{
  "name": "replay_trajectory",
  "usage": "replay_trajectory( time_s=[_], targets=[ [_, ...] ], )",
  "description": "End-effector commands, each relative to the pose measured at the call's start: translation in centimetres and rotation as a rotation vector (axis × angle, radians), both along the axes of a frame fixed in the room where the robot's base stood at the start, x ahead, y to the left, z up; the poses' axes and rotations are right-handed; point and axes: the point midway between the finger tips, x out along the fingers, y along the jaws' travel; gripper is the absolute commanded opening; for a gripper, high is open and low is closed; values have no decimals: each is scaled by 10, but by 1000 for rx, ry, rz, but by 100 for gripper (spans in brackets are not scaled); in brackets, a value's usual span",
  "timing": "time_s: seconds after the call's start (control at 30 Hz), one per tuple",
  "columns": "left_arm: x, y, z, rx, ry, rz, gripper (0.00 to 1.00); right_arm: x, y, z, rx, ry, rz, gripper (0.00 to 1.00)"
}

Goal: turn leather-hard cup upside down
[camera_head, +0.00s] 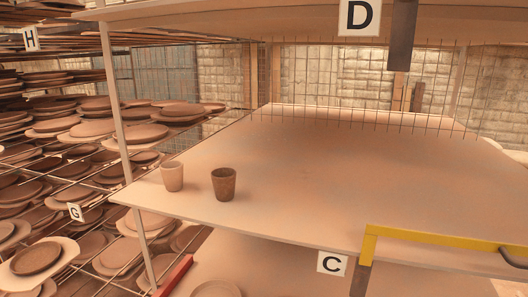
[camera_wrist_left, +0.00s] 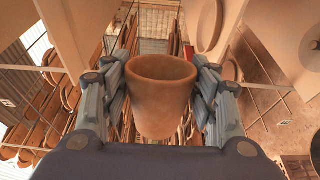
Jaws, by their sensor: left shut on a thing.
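My left gripper (camera_wrist_left: 160,108) is shut on a tan-brown cup (camera_wrist_left: 162,105), with a finger on each side of it. The cup's wide round rim is toward the top of the left wrist view and its narrower base toward my palm. I cannot tell from this view how it stands relative to upright. Neither gripper shows in the head view. There, a lighter cup (camera_head: 172,176) and a darker brown cup (camera_head: 223,184) stand upright, mouth up, near the front left of the broad shelf board (camera_head: 330,170).
A rack with several stacked plates (camera_head: 85,129) fills the left, behind a thin post (camera_head: 118,110). A wire grid (camera_head: 350,90) stands at the back of the board. A yellow bar (camera_head: 440,238) crosses its front right edge. The board's middle is clear.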

Motion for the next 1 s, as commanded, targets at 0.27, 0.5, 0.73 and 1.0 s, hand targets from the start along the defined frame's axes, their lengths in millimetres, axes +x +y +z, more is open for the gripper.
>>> replay_trajectory(
  time_s=[0.27,0.5,0.73,1.0],
  targets=[
    [0,0,0,25,-1,1,29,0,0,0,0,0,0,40],
    [-1,0,0,185,3,1,29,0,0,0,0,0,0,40],
    [0,-2,1,380,1,4,29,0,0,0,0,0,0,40],
    [1,-3,2,487,-5,4,29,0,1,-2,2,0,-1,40]
  ],
)
